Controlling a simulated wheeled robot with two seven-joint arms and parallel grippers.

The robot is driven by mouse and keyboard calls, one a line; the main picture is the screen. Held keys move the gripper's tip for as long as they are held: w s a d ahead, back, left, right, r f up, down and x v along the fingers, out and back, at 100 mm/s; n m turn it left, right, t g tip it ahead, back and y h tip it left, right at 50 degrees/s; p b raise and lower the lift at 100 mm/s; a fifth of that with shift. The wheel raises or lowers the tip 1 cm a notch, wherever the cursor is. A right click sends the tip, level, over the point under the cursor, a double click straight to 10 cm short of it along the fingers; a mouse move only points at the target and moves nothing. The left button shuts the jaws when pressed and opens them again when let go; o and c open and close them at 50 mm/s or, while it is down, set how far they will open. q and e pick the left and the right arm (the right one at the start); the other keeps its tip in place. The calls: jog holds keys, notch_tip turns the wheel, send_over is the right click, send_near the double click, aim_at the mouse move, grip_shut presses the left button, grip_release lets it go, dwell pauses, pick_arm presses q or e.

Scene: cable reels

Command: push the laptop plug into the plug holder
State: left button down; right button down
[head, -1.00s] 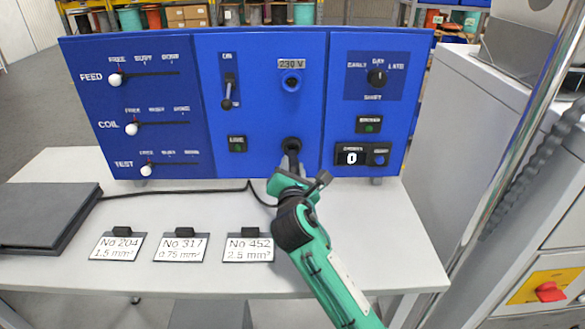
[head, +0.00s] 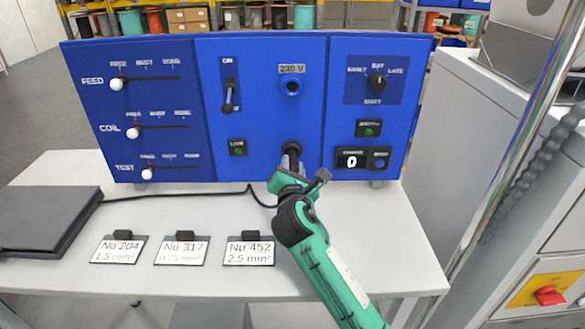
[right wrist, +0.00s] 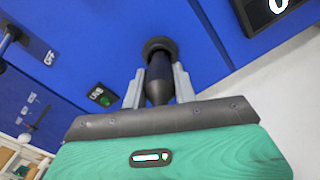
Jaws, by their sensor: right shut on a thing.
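The black laptop plug (right wrist: 158,78) is between the two grey fingers of my right gripper (right wrist: 158,88), which is shut on it. In the head view my right gripper (head: 291,162) is at the lower middle of the blue panel. The plug's far end meets a dark round ring, the plug holder (right wrist: 159,44), on the panel face; it also shows in the head view (head: 291,147). The plug points straight at the ring; I cannot tell how deep it sits. My left gripper is not in view.
A blue panel (head: 262,140) with sliders, switches and a 230 V socket (head: 290,87) stands on the white table (head: 130,187). A dark laptop (head: 38,217) lies at left, with a black cable (head: 180,194) running right. Several label cards (head: 182,250) lie in front.

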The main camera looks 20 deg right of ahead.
jog(key=shift+w+d+r, duration=0.1)
jog(key=shift+w+d, duration=0.05)
jog(key=shift+w, duration=0.45)
jog(key=c, duration=1)
grip_release()
jog(key=shift+w, duration=0.1)
jog(key=shift+c, duration=0.2)
